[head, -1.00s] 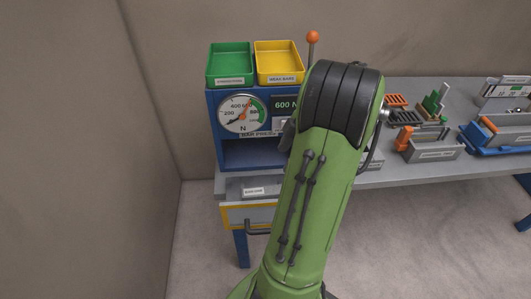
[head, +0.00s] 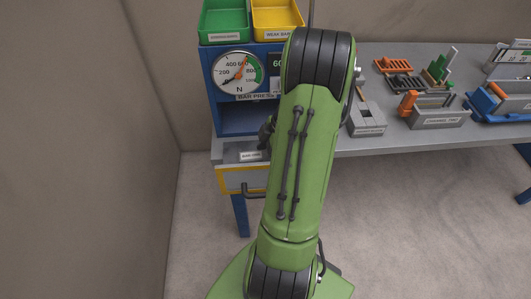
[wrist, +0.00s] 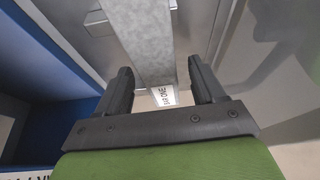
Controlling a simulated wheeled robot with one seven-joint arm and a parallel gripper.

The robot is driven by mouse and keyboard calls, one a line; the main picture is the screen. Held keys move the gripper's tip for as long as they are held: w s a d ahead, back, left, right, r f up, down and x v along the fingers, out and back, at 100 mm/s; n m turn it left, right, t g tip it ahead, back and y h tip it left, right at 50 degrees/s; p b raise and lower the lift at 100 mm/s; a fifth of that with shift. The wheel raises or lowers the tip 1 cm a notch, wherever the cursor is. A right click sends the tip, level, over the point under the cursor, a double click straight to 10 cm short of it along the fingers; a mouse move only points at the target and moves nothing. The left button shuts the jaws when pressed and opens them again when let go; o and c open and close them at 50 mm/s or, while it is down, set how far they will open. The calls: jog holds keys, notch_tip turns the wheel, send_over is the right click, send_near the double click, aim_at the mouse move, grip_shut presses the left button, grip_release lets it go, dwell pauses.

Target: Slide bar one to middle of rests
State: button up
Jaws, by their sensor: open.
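Bar one (wrist: 143,45) is a long grey speckled bar in the wrist view. It runs from the top edge down toward the space between my fingers. A white label (wrist: 163,96) reading "BAR ONE" shows just past its near end. My gripper (wrist: 158,84) is open, with one black finger on each side of the bar's near end, and neither visibly touches it. A light grey crosspiece (wrist: 97,23), perhaps a rest, shows under the bar. In the head view, the blue bar press (head: 222,105) stands left of my arm, which hides the bar.
A green tray (head: 224,20) and a yellow tray (head: 277,17) sit on top of the press. A yellow-edged drawer (head: 232,180) is below it. The grey bench (head: 385,55) holds several fixtures to the right, including an orange-and-grey channel block (head: 437,117).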

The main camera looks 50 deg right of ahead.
grip_shut()
jog(key=shift+w, duration=1.25)
jog(key=shift+o, duration=0.4)
grip_release()
jog(key=shift+r, duration=0.15)
jog(key=p+v, duration=0.4)
jog(key=v, duration=1.1)
jog(key=shift+r, duration=0.3)
